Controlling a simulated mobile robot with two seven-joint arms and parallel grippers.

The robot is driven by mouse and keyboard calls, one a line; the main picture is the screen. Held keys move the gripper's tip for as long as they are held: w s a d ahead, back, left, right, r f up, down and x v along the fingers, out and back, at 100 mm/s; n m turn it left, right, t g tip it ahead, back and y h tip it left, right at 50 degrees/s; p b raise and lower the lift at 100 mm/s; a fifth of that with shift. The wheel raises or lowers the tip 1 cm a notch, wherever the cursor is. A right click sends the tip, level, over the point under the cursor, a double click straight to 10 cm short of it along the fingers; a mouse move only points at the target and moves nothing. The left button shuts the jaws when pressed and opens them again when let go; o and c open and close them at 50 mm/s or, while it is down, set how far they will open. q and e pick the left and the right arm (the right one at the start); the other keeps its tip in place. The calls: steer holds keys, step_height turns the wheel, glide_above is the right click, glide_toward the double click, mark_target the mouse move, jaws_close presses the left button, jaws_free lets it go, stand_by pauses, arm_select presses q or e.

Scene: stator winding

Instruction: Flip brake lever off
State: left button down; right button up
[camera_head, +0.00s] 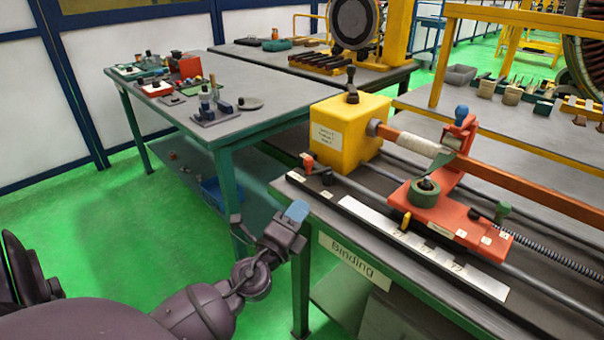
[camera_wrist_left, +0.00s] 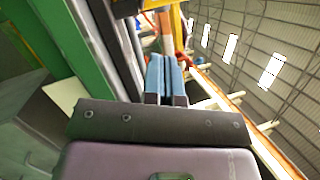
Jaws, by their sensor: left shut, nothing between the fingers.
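My left gripper (camera_head: 297,211) has blue fingertips and hangs in front of the left front edge of the binding bench. In the left wrist view its two blue fingers (camera_wrist_left: 165,76) lie side by side, shut and empty. A small lever with an orange-red knob (camera_head: 308,162) stands at the bench's left front corner, apart from the fingertips, above and beyond them. A black lever (camera_head: 352,86) stands upright on top of the yellow box (camera_head: 340,136). No visible label tells which one is the brake lever. My right gripper is out of view.
The binding bench (camera_head: 322,204) carries an orange carriage (camera_head: 455,222) on rails, a green-capped spool (camera_head: 424,192) and a long orange bar (camera_head: 520,178). A green-legged table (camera_head: 165,115) with small parts stands at the back left. The green floor (camera_head: 120,220) left of my arm is clear.

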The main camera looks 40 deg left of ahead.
mark_target(318, 171)
arm_select(q)
steer(key=w+a+r, duration=0.1)
steer(key=w, duration=0.1)
steer(key=w+a+r+p, duration=0.1)
steer(key=w, duration=0.1)
steer(key=w+a+r+p, duration=0.1)
steer(key=w, duration=0.1)
steer(key=shift+w, duration=0.2)
steer(key=shift+w+a, duration=0.3)
steer(key=shift+a, duration=0.1)
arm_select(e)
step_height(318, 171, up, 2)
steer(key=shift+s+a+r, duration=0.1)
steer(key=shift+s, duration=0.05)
arm_select(q)
steer(key=shift+a+f+m+h+b, duration=0.2)
steer(key=shift+m+h+b, duration=0.1)
steer(key=shift+h+b, duration=0.15)
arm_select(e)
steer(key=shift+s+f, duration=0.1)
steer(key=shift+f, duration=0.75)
arm_select(q)
steer(key=shift+a+r+h+b, duration=0.1)
steer(key=shift+h+b, duration=0.2)
steer(key=shift+h, duration=0.05)
